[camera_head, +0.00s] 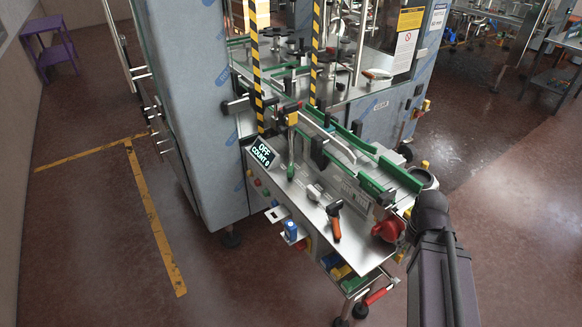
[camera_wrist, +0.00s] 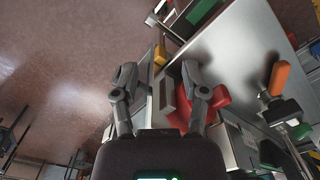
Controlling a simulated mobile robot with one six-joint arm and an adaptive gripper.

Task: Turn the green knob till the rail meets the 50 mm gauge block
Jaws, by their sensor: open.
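My gripper (camera_wrist: 160,74) is open in the wrist view, with nothing held between its fingers. A red knob (camera_wrist: 214,92) is behind and beside its right finger. The red knob (camera_head: 388,230) is at the conveyor's near end in the head view, left of my arm. My fingertips cannot be made out there. A small green part (camera_wrist: 301,131) on a black fitting is at the wrist view's right; I cannot tell if it is the green knob. Green guide rails (camera_head: 400,174) run along the conveyor. A small pale block (camera_head: 314,192) lies on the metal plate; its size cannot be read.
A display (camera_head: 263,153) reads OFF, COUNT 0. A blue container (camera_head: 290,231) sits on a side shelf. Open floor is at the left.

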